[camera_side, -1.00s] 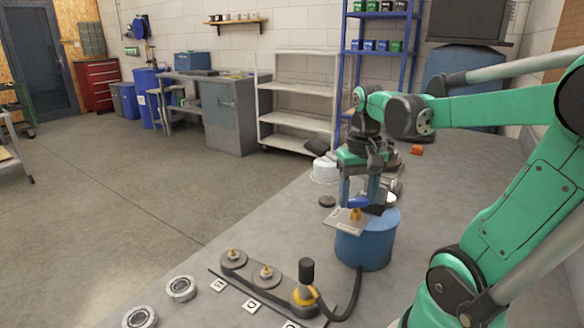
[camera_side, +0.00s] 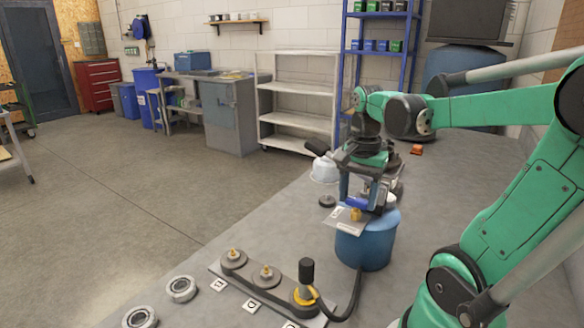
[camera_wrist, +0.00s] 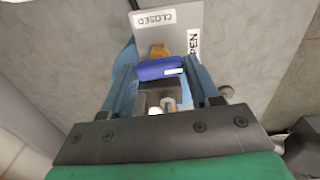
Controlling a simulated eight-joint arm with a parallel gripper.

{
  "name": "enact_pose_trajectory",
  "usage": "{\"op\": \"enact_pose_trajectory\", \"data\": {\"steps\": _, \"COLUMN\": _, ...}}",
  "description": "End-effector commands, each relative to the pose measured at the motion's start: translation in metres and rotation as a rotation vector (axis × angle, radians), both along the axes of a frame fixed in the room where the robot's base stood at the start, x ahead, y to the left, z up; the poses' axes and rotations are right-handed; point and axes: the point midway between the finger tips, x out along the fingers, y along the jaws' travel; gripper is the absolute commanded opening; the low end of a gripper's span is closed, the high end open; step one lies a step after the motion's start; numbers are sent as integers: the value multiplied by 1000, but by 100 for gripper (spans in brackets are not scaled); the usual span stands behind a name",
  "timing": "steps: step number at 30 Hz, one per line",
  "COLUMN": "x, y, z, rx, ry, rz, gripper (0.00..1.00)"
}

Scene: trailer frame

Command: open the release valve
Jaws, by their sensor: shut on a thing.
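The release valve has a blue handle (camera_side: 357,203) above a brass fitting (camera_side: 355,214), on top of a blue tank (camera_side: 364,246). A plate (camera_side: 345,222) beside the valve carries labels. In the wrist view the plate (camera_wrist: 203,14) reads CLOSED at the top and OPEN, partly cut off, at the right. The blue handle (camera_wrist: 160,69) lies crosswise there, with a white mark near its right end. My gripper (camera_wrist: 162,76) is shut on the handle, one finger at each end. My gripper (camera_side: 358,192) is upright over the tank in the side view.
A black hose runs from the tank to a plate of fittings (camera_side: 268,285) at the front. Two round metal parts (camera_side: 181,289) lie to its left. A white container (camera_side: 324,171) and a dark disc (camera_side: 327,201) stand behind the tank. The bench is bare at far right.

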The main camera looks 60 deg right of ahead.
Motion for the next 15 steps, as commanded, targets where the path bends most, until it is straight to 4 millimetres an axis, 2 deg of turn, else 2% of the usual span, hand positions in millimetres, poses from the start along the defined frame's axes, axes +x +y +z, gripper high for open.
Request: {"op": "enact_pose_trajectory", "data": {"steps": 15, "x": 0, "y": -1, "z": 0, "rx": -2, "ry": 0, "rz": -40, "gripper": 2}}
